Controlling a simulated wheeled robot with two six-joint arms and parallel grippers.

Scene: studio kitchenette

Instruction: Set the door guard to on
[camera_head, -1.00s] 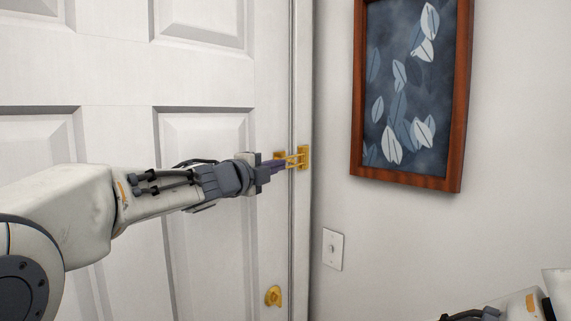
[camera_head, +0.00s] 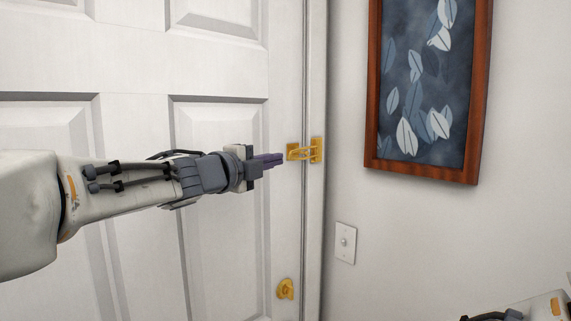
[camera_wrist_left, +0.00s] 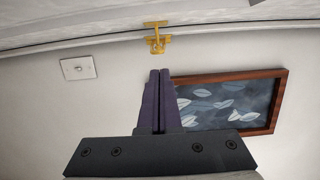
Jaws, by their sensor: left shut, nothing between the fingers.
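The brass door guard (camera_head: 306,150) spans the edge of the white door (camera_head: 135,75) and its frame. Its bar lies across from the door plate to the frame plate. In the left wrist view the door guard (camera_wrist_left: 156,38) shows near the top, beyond my fingertips. My left gripper (camera_head: 282,158) is shut and empty, a little to the left of the guard and apart from it; its purple fingers also show in the left wrist view (camera_wrist_left: 160,75). My right gripper is not in view; only part of my right arm shows at the lower right.
A brass knob (camera_head: 286,288) sits low on the door. A light switch (camera_head: 345,243) and a framed leaf picture (camera_head: 428,85) are on the wall to the right. The wall between them is bare.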

